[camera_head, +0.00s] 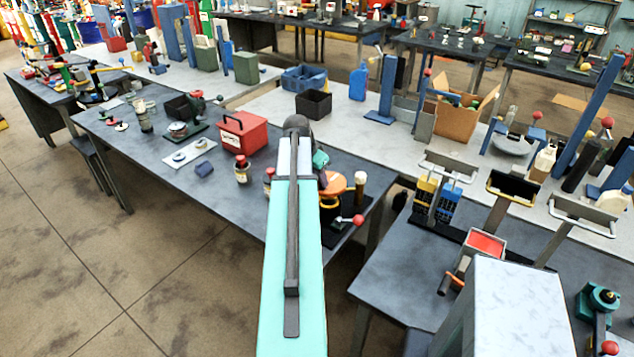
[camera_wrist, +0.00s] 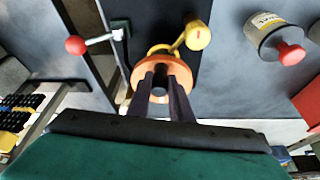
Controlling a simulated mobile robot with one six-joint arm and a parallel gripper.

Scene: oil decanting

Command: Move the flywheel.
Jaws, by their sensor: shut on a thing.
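The flywheel is an orange disc (camera_wrist: 178,75) with a dark hub (camera_wrist: 160,76) at its centre. It shows in the upper middle of the wrist view, on a dark base. My gripper (camera_wrist: 161,84) comes in from below, its two dark fingers shut on the hub. A yellow arm with a yellow knob (camera_wrist: 197,36) shows at the disc's upper right. In the head view the orange disc (camera_head: 335,184) is partly hidden behind my arm, at the right end of the dark table. I cannot tell whether the disc touches its base.
A lever with a red knob (camera_wrist: 75,45) stands left of the disc in the wrist view. A labelled jar with a red top (camera_wrist: 290,53) is to the right. In the head view a red box (camera_head: 242,133) and small jars (camera_head: 242,171) stand left of my arm.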

